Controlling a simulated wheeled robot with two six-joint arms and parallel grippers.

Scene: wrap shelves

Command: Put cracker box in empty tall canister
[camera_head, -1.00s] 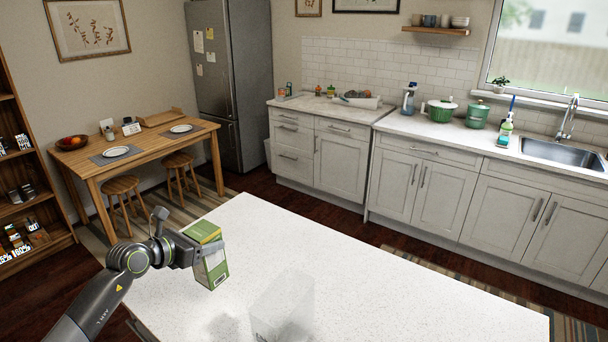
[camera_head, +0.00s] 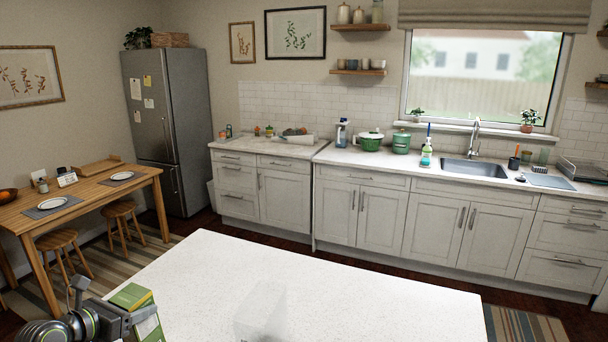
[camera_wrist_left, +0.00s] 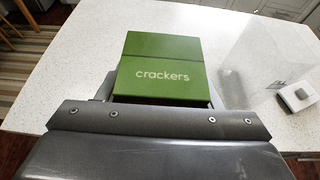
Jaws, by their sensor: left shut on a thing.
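The green cracker box (camera_head: 137,305) is in my left gripper (camera_head: 128,318) at the lower left of the head view, over the left side of the white counter. In the left wrist view the box (camera_wrist_left: 162,65) shows its green face with the word "crackers". My left gripper is shut on it. A clear, see-through tall canister (camera_head: 262,312) stands on the counter to the right of the box, and it also shows at the right of the wrist view (camera_wrist_left: 262,60). Its inside looks empty. My right gripper is not in view.
In the wrist view a small white and grey object (camera_wrist_left: 296,96) shows by the canister. A wooden table (camera_head: 90,200) with stools is at the left; the sink counter (camera_head: 350,155) is at the back.

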